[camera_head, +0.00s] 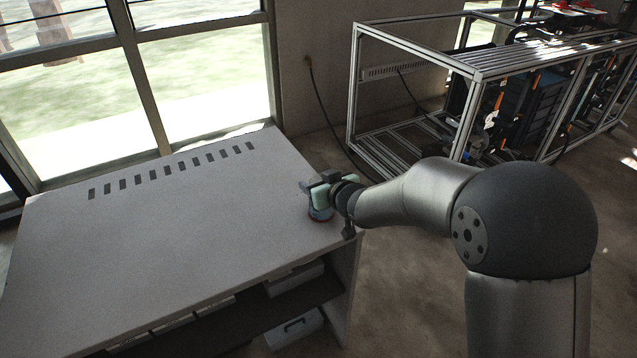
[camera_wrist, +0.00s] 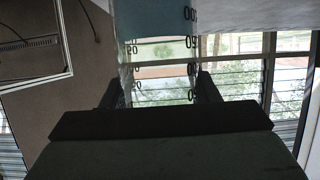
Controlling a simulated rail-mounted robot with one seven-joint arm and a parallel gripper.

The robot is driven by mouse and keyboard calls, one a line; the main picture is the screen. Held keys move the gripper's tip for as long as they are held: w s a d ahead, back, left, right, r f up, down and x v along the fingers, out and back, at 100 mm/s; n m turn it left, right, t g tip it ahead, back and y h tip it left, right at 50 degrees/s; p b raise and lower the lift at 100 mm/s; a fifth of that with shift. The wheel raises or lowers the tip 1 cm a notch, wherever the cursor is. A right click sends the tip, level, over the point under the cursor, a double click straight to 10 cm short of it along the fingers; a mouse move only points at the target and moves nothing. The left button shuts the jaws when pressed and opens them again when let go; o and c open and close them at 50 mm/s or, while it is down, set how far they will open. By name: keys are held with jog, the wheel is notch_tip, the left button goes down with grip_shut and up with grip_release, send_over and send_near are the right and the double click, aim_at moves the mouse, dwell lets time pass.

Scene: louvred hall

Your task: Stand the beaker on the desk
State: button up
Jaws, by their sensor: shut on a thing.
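The beaker (camera_head: 320,212) is a clear, bluish-green vessel at the right end of the grey desk (camera_head: 180,230). In the wrist view the beaker (camera_wrist: 160,52) shows dark volume marks and stands between the two fingers. My gripper (camera_head: 322,188) is shut on the beaker, with a dark finger on either side in the wrist view (camera_wrist: 157,90). The beaker looks close to upright, its lower end at or just above the desk top near the right edge. I cannot tell whether it touches. Part of the beaker is hidden by my gripper.
The rest of the desk top is bare, with a row of dark slots (camera_head: 170,170) along the back. Shelves with boxes (camera_head: 292,328) are under the desk. A metal frame rack (camera_head: 480,65) with equipment stands at the back right. Windows (camera_head: 200,80) are behind.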

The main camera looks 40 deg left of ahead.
jog(key=shift+r, duration=0.15)
jog(key=shift+f, duration=0.2)
jog(key=o, duration=1.2)
jog(key=shift+r, duration=0.1)
